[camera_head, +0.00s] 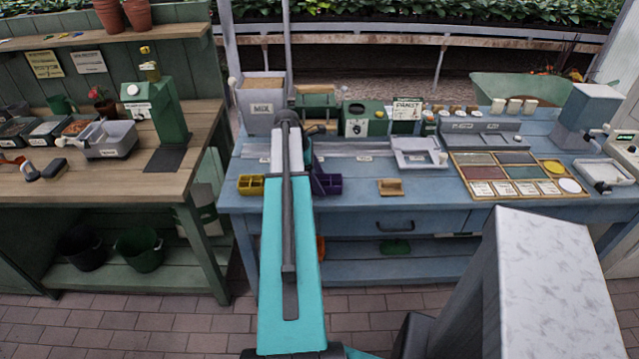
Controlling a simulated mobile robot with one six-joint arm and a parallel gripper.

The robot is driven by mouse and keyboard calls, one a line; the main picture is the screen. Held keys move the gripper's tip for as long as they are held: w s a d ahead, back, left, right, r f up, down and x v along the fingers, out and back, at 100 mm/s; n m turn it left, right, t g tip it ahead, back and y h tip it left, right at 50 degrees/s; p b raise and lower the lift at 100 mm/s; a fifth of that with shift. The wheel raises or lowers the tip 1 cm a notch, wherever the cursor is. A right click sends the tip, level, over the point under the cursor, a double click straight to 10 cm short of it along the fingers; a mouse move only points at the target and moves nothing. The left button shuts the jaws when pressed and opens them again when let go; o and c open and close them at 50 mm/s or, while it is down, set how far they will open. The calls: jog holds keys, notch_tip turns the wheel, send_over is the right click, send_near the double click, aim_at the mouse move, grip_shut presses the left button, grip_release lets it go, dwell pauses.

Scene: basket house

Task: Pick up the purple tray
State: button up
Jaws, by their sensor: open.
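The purple tray (328,184) is a small dark tray with compartments. It sits at the front edge of the blue workbench (352,203), just right of my arm. My turquoise arm reaches forward over the bench and covers the tray's left side.
A yellow tray (251,185) lies left of my arm and a tan tray (391,187) lies to the right. A grey bin marked MIX (262,112) stands behind. A framed sample board (516,173) fills the right side. A green-framed wooden bench (110,165) is at left.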

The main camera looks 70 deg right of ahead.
jog(key=shift+s+f, duration=0.15)
jog(key=shift+f, duration=0.25)
jog(key=c, duration=1.2)
jog(key=shift+o, duration=0.2)
jog(key=shift+r, duration=0.2)
jog(key=shift+r+b, duration=0.6)
jog(key=shift+r, duration=0.85)
jog(key=s+a+r+b, duration=0.1)
jog(key=a+b, duration=0.2)
jog(key=a, duration=1.3)
jog(key=shift+s+r, duration=0.3)
jog(key=shift+r, duration=0.05)
